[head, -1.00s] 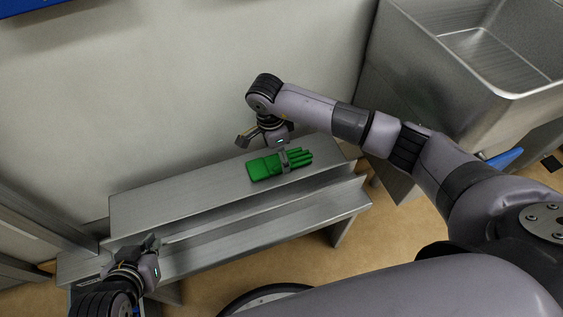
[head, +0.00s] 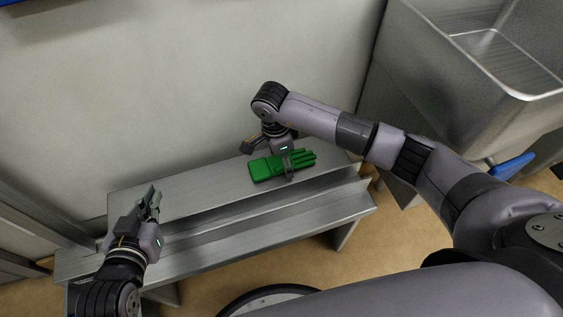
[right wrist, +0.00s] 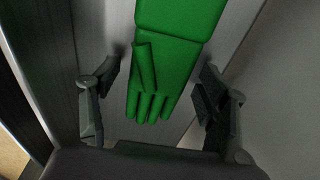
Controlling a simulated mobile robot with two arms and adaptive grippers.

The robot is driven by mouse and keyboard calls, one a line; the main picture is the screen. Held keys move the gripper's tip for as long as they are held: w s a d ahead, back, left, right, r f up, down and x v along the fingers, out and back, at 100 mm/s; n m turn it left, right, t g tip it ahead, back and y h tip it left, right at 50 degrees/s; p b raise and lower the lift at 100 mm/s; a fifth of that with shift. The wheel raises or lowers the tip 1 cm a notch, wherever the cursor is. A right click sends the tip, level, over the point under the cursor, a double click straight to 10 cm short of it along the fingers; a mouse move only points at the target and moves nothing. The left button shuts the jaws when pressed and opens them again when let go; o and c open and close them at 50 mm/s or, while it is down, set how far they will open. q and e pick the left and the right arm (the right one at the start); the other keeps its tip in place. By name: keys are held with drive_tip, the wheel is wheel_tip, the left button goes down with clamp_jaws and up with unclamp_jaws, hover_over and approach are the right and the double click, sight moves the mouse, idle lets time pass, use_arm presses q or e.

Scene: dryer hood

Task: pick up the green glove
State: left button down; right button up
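The green glove (head: 267,168) lies flat on the upper step of a metal bench, fingers pointing right in the head view. My right gripper (head: 268,160) is just above it, pointing down. In the right wrist view the glove (right wrist: 177,50) runs between the two spread fingers of my right gripper (right wrist: 158,95), which is open and holds nothing. The glove's fingers and thumb show there. My left gripper (head: 148,205) is over the left end of the bench, away from the glove. Its fingers are seen at an angle and nothing shows in them.
The stepped metal bench (head: 215,255) stands against a pale wall (head: 180,90). A metal sink (head: 475,80) is at the upper right. A metal frame (head: 45,215) stands at the left edge. The bench between my two grippers is clear.

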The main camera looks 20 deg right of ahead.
drive_tip(key=c, duration=0.9)
use_arm(q)
drive_tip(key=shift+s+f, duration=0.1)
